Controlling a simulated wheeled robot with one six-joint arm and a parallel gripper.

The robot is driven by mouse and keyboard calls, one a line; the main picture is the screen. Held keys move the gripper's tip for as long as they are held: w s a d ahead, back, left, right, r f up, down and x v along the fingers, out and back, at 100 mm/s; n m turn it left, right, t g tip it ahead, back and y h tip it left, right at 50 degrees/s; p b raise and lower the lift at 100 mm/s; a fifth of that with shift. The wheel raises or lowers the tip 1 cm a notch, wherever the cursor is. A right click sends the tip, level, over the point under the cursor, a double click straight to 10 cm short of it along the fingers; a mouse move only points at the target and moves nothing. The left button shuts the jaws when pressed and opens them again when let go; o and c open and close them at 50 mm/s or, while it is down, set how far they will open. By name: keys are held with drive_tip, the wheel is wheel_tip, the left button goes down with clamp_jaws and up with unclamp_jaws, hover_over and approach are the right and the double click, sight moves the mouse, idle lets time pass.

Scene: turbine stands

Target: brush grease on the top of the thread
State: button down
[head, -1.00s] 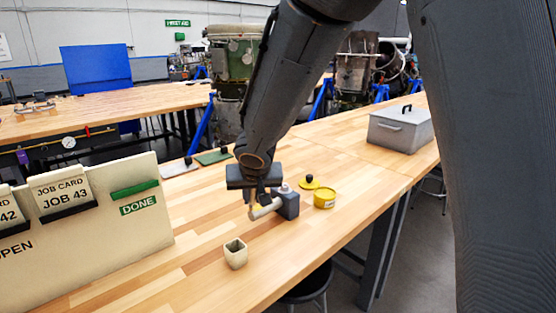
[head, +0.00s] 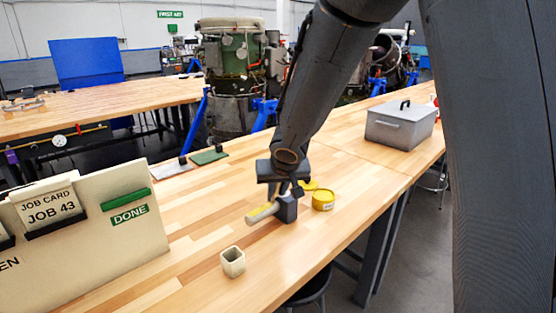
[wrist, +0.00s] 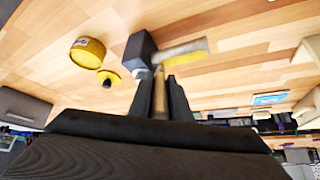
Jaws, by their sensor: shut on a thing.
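A dark grey block (head: 287,208) stands on the wooden bench, with a pale grey cylindrical thread (head: 252,217) sticking out sideways to the left. Yellow grease shows along the thread's top in the head view. In the wrist view the block (wrist: 139,50) and the thread (wrist: 174,56) are just beyond my fingers, with yellow on the thread. My gripper (wrist: 164,88) is shut on a brush (wrist: 160,92) with a brown handle; its tip is close to where thread and block meet. I cannot tell whether it touches. In the head view my gripper (head: 285,187) is directly above the block.
A small beige cup (head: 232,263) stands near the front edge. A job-card board (head: 95,235) is at left, a grey metal box (head: 400,125) at back right.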

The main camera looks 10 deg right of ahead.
drive_tip(key=shift+w+d+r+p, duration=0.1)
drive_tip(key=shift+d+r+p, duration=0.15)
drive_tip(key=shift+p, duration=0.15)
drive_tip(key=shift+a+r+p, duration=0.2)
drive_tip(key=shift+r+p, duration=0.15)
drive_tip(key=shift+r, duration=0.6)
drive_tip(key=shift+r+p, duration=0.35)
drive_tip(key=shift+p, duration=0.05)
drive_tip(key=shift+a+r+p, duration=0.1)
drive_tip(key=shift+r+p, duration=0.45)
drive_tip(key=shift+p, duration=0.15)
wheel_tip(320, 180, up, 4)
drive_tip(key=p, duration=0.4)
